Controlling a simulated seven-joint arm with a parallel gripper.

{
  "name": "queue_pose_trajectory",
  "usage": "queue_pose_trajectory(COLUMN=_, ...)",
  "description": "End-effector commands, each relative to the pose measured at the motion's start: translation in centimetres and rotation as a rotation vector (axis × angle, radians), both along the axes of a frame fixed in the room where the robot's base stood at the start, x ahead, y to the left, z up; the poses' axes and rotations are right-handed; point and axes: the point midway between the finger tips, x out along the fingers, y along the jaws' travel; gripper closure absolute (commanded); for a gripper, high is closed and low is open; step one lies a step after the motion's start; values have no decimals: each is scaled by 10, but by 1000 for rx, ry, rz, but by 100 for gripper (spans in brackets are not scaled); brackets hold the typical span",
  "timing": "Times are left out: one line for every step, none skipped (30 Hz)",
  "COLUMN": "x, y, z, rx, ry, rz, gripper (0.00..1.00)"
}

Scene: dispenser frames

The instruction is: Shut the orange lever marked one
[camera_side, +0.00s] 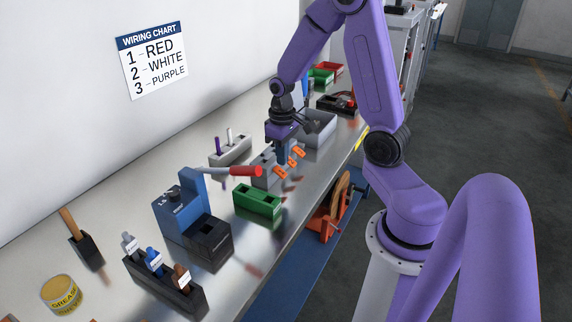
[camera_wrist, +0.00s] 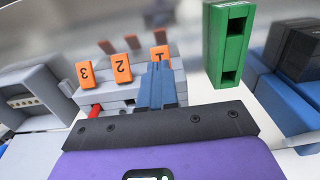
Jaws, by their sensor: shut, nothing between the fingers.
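The grey connector block (camera_side: 265,170) stands on the metal bench with three orange levers in a row. In the wrist view the lever marked 1 (camera_wrist: 162,53) is partly hidden behind my fingers, at the end nearest the green block. The lever marked 2 (camera_wrist: 122,66) and the lever marked 3 (camera_wrist: 85,75) stand to its left. All three seem raised to a similar angle. My gripper (camera_wrist: 161,68) is shut and empty, its blue fingertips right at lever 1. I cannot tell whether they touch it. My gripper also shows in the side view (camera_side: 282,158) over the block.
A green block (camera_side: 257,200) stands close beside the connector. A red piece (camera_wrist: 96,111) shows at the connector below levers 2 and 3. A blue device (camera_side: 185,205) with a red-handled tool (camera_side: 245,171) is nearby. A grey bin (camera_side: 318,128) stands behind my gripper.

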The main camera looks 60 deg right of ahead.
Motion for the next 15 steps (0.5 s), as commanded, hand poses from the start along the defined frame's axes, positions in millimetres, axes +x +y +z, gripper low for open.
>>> queue_pose_trajectory(x=1, y=0, z=4, rx=-1, ry=-3, rz=0, gripper=100)
queue_pose_trajectory(x=0, y=0, z=6, rx=0, ry=-3, rz=0, gripper=100)
queue_pose_trajectory(x=0, y=0, z=9, rx=0, ry=-3, rz=0, gripper=100)
queue_pose_trajectory(x=1, y=0, z=11, rx=-1, ry=-3, rz=0, gripper=100)
queue_pose_trajectory(x=1, y=0, z=13, rx=-1, ry=-3, rz=0, gripper=100)
queue_pose_trajectory(x=0, y=0, z=15, rx=0, ry=-2, rz=0, gripper=100)
queue_pose_trajectory(x=0, y=0, z=18, rx=0, ry=-2, rz=0, gripper=100)
queue_pose_trajectory(x=1, y=0, z=20, rx=0, ry=-3, rz=0, gripper=100)
queue_pose_trajectory(x=0, y=0, z=22, rx=0, ry=-3, rz=0, gripper=100)
queue_pose_trajectory(x=0, y=0, z=24, rx=0, ry=-2, rz=0, gripper=100)
queue_pose_trajectory(x=0, y=0, z=26, rx=0, ry=-2, rz=0, gripper=100)
queue_pose_trajectory(x=0, y=0, z=29, rx=0, ry=-3, rz=0, gripper=100)
queue_pose_trajectory(x=0, y=0, z=31, rx=0, ry=-3, rz=0, gripper=100)
queue_pose_trajectory(x=0, y=0, z=33, rx=0, ry=-3, rz=0, gripper=100)
queue_pose_trajectory(x=1, y=0, z=36, rx=0, ry=-3, rz=1, gripper=100)
